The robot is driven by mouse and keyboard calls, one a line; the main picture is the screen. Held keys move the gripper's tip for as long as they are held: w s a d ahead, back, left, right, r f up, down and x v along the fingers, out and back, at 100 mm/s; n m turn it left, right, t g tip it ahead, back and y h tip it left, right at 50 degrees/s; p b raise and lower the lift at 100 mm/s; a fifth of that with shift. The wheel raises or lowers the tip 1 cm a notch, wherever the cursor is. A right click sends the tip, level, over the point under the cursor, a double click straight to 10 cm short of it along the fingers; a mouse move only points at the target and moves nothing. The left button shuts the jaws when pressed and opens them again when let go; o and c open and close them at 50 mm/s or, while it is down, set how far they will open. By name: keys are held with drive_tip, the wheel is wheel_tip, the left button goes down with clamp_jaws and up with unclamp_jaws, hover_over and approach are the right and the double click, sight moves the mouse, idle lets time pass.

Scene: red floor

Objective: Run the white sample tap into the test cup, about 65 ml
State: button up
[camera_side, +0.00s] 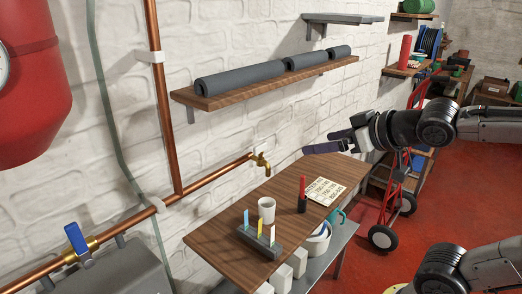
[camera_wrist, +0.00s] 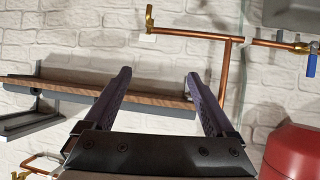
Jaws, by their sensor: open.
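The brass sample tap (camera_side: 260,163) sticks out from the wall at the end of a copper pipe. In the wrist view, which looks upside down, the tap (camera_wrist: 149,18) is at the top, with a small white part (camera_wrist: 147,38) beside it, probably its handle. The white test cup (camera_side: 266,210) stands upright on the wooden table, below the tap and slightly nearer the camera. Its contents cannot be made out. My gripper (camera_side: 318,141) is open and empty, right of the tap and above the table's far end. Both fingers show in the wrist view (camera_wrist: 158,72).
The wooden table (camera_side: 225,237) also bears a grey block (camera_side: 258,243) with coloured strips, a red marker in a dark holder (camera_side: 302,204) and a written card (camera_side: 326,190). A shelf (camera_side: 230,97) with grey tubes runs above. A blue-handled valve (camera_side: 77,240) sits on the pipe at left.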

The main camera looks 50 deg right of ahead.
drive_tip(key=shift+o, duration=0.2)
drive_tip(key=w+d+r+t, duration=0.1)
drive_tip(key=w+r+t, duration=0.1)
drive_tip(key=w, duration=0.4)
drive_tip(key=shift+n+y, duration=0.3)
drive_tip(key=shift+n, duration=0.1)
drive_tip(key=y, duration=0.1)
approach(260, 144)
drive_tip(key=x, duration=0.9)
drive_tip(key=shift+w+f, duration=0.2)
drive_tip(key=shift+w, duration=0.15)
drive_tip(key=shift+n+y, duration=0.3)
drive_tip(key=c, duration=1.4)
